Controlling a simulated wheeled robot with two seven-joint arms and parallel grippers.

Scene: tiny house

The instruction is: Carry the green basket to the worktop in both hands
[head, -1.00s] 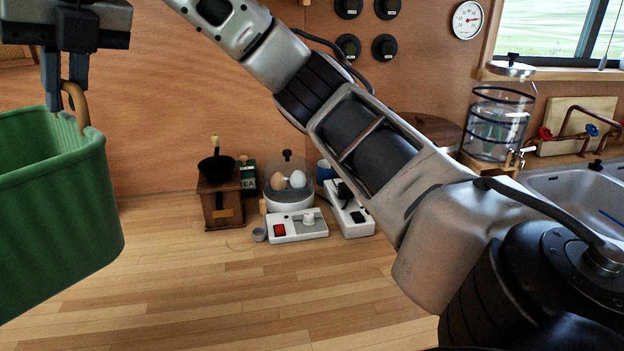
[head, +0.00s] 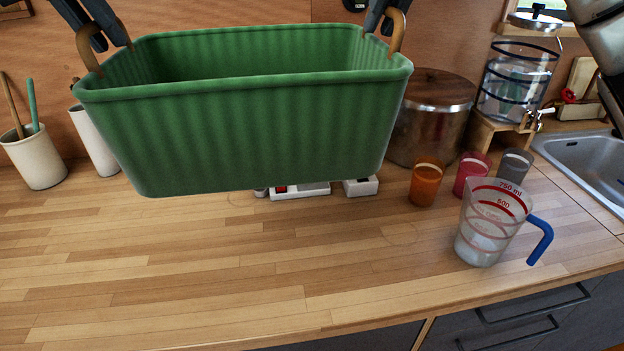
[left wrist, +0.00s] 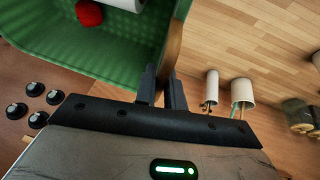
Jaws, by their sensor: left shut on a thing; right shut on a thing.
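The green basket (head: 245,135) hangs in the upper middle of the head view, roughly level and apparently above the wooden worktop (head: 190,270). My left gripper (head: 98,26) is shut on its left tan handle (head: 88,52). My right gripper (head: 384,16) is shut on its right tan handle (head: 397,32). In the left wrist view, my left gripper (left wrist: 162,88) grips the handle beside the basket wall (left wrist: 70,55). A red round thing (left wrist: 89,12) and part of a white thing (left wrist: 125,4) show inside the basket. The basket's underside is hidden.
A clear measuring jug (head: 486,225), an orange cup (head: 425,182), a pink cup (head: 470,174) and a grey cup (head: 514,165) stand right. Utensil pots (head: 36,158) stand left. White devices (head: 305,190) lie behind the basket. The front middle worktop is clear.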

